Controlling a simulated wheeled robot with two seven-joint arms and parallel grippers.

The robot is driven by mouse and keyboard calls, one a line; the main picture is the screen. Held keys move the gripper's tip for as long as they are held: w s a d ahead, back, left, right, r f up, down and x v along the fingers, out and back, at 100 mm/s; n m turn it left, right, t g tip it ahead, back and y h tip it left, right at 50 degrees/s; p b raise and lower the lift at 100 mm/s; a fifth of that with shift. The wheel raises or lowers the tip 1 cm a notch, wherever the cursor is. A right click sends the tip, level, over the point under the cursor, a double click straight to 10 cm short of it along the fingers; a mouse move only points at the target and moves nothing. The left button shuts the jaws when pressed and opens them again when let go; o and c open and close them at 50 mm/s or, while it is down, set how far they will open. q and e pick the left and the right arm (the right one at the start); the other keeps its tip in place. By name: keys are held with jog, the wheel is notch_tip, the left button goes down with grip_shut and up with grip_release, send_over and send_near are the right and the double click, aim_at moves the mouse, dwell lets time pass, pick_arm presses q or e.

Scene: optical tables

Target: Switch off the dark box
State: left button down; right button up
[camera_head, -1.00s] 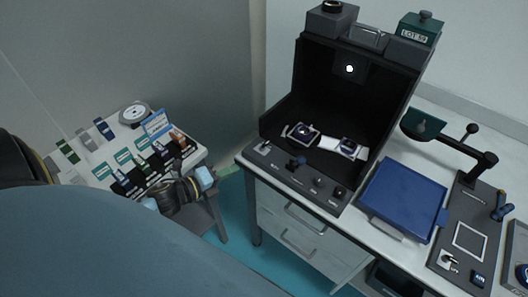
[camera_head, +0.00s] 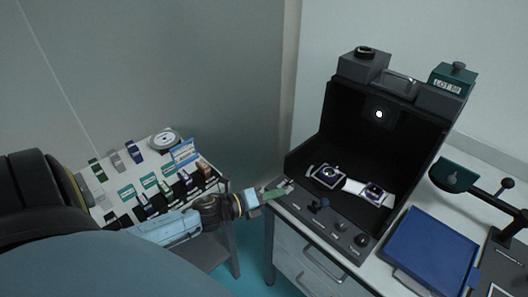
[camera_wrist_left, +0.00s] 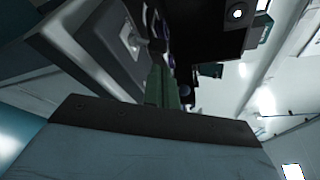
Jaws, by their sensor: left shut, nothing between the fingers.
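The dark box (camera_head: 343,121) is a black open-fronted cabinet on the table, with a bright white spot (camera_head: 379,114) lit inside at the back. My right gripper is not in view.
Two small framed pieces (camera_head: 327,176) lie inside the box. A blue flat case (camera_head: 431,250) and a dark stand with a green head (camera_head: 453,176) are to the right. At left, a side table (camera_head: 127,163) holds several small coloured holders and a round dial.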

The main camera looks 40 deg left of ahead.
aim_at(287, 198)
pick_arm(q)
jog(key=shift+x, duration=2.15)
